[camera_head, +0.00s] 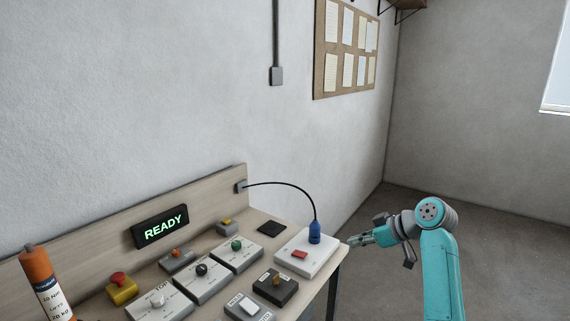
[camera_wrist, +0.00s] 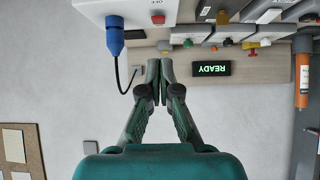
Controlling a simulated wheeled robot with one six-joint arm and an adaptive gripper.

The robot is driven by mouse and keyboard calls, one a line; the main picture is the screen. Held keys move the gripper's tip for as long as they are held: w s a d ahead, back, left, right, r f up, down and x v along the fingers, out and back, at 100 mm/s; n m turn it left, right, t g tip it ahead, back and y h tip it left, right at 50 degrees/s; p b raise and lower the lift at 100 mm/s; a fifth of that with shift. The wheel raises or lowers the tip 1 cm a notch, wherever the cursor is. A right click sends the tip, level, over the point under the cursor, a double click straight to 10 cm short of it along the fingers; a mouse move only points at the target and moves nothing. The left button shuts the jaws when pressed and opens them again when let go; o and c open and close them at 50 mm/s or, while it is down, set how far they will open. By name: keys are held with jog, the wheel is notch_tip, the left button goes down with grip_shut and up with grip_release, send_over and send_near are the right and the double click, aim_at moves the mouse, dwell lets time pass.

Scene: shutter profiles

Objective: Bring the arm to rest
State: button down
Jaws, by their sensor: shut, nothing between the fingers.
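My teal arm (camera_head: 440,262) stands at the right in the head view, bent, with its end pointing left. My gripper (camera_head: 354,241) is just off the right end of the bench and touches nothing there. In the wrist view my gripper (camera_wrist: 158,66) has its fingertips together, with nothing between them. Beyond the fingers, the wrist view shows the bench upside down, with the lit READY display (camera_wrist: 210,69) to the right of the fingertips and the blue plug (camera_wrist: 115,35) to their left.
The bench carries a white box (camera_head: 318,258) with a red switch and the blue plug (camera_head: 315,232) with its black cable. Several grey control boxes, a yellow-and-red button (camera_head: 121,287) and an orange cylinder (camera_head: 47,281) stand further left. The floor (camera_head: 500,240) behind and right of my arm is clear.

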jog(key=s+a+f+m+t+h, duration=0.15)
jog(key=s+f, duration=0.25)
jog(key=f, duration=0.7)
jog(key=s+a+f+m+t+h, duration=0.1)
jog(key=s+f+m, duration=0.25)
jog(key=f, duration=0.75)
jog(key=s+f+m+t+h, duration=0.1)
jog(key=s+f+m, duration=0.1)
jog(key=s+f, duration=0.55)
jog(key=s+f+m+t+h, duration=0.15)
jog(key=s+f, duration=0.35)
jog(key=s, duration=0.6)
jog(key=s+d+r+m+t+h, duration=0.1)
jog(key=s+r+m+h, duration=0.15)
jog(key=s, duration=1.95)
jog(key=s+r+t, duration=0.2)
jog(key=s+r, duration=1.3)
jog(key=s, duration=0.1)
jog(key=shift+s+r+t+h, duration=0.15)
jog(key=shift+s+t+h, duration=0.1)
jog(key=shift+t+h, duration=0.1)
